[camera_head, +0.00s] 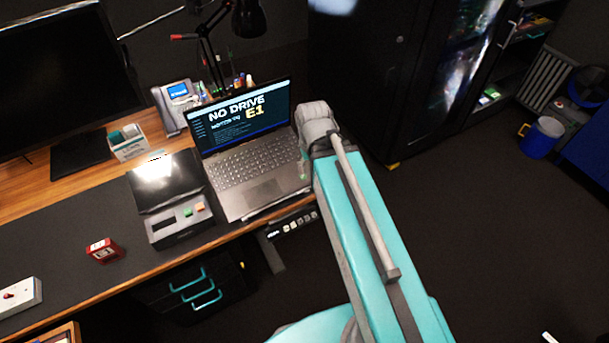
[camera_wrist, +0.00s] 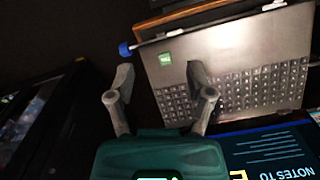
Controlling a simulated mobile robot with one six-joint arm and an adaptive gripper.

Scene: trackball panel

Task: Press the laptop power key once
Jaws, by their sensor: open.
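The open laptop stands on the desk in the head view, with its keyboard (camera_head: 253,163) facing up and its lit screen (camera_head: 240,112) reading "NO DRIVE". The wrist view shows the laptop upside down, with its keyboard (camera_wrist: 235,95) and palm rest (camera_wrist: 225,50). I cannot pick out the power key by its marking. My gripper (camera_wrist: 159,80) is open and empty in the wrist view, its fingers spread beside and partly over the laptop's edge. One finger overlaps the keys. In the head view my arm's end is at the laptop's right edge; the fingertips are hidden there.
A black lamp (camera_head: 245,20) stands behind the screen. A dark cabinet (camera_head: 375,70) is at the back right. Open floor lies right of the desk.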

